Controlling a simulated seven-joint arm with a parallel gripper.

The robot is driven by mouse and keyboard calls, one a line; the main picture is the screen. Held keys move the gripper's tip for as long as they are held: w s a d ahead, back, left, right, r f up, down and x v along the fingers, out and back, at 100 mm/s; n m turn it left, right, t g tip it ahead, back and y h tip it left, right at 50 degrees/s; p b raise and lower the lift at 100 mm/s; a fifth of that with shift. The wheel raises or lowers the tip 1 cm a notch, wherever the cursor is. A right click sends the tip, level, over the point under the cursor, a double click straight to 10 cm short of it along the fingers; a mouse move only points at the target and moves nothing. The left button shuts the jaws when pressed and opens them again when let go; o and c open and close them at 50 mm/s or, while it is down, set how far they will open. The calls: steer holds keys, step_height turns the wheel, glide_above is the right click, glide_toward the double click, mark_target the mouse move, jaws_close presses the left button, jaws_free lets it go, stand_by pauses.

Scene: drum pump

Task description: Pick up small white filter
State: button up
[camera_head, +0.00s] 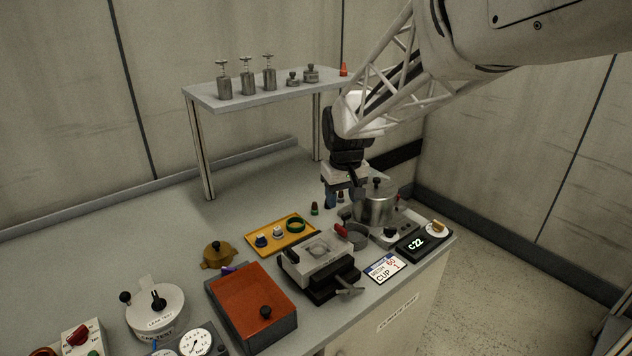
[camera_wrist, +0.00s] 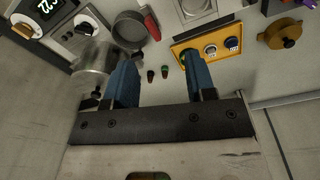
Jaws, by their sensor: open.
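A small white piece (camera_head: 278,232), likely the filter, sits in the yellow tray (camera_head: 262,252) between a blue piece (camera_head: 261,241) and a green ring (camera_head: 296,224). In the wrist view, the white piece (camera_wrist: 210,51) shows in the middle of the tray, just right of my right-hand finger. That finger partly covers the green ring. My gripper (camera_head: 334,198) is open and above the bench, behind and to the right of the tray. Its two blue fingers (camera_wrist: 159,68) have nothing held between them in the wrist view.
A metal pot (camera_head: 376,203) stands close on the right. A grey-and-black device (camera_head: 318,262) is in front, an orange-lidded box (camera_head: 253,298) front left. A raised shelf (camera_head: 225,103) stands behind.

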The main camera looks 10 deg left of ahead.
steer(key=w+a+f+n, duration=0.2)
steer(key=w+a+f, duration=0.5)
steer(key=a, duration=0.3)
steer(key=n+g, duration=0.1)
glide_above(278, 229)
step_height(278, 229, down, 7)
steer(key=shift+d+f, duration=0.1)
steer(key=shift+d, duration=0.05)
steer(key=shift+f, duration=1.25)
steer(key=shift+w+f, duration=0.1)
steer(key=shift+f, duration=2.5)
steer(key=c, duration=0.7)
